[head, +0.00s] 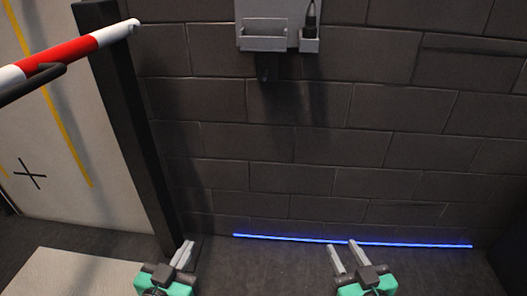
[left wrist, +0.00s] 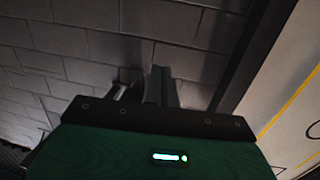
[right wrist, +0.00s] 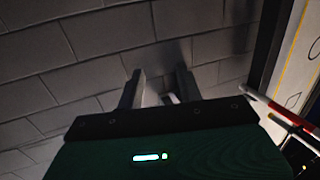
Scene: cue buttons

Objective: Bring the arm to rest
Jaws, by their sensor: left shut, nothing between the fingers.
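My left gripper (head: 187,246) is low in the head view, green-bodied with grey fingers, and shut with nothing between them. Its fingers also show close together in the left wrist view (left wrist: 152,84). My right gripper (head: 343,246) is to its right, with its two fingers apart and empty. The same gap shows in the right wrist view (right wrist: 160,84). Both grippers point toward the dark block wall (head: 320,150) and touch nothing that I can see.
A grey wall box (head: 263,38) hangs at the top, with a dark handle-like item (head: 311,20) in a small holder beside it. A red and white bar (head: 75,49) and a dark post (head: 125,120) stand at left. A blue light strip (head: 350,242) runs along the wall's foot.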

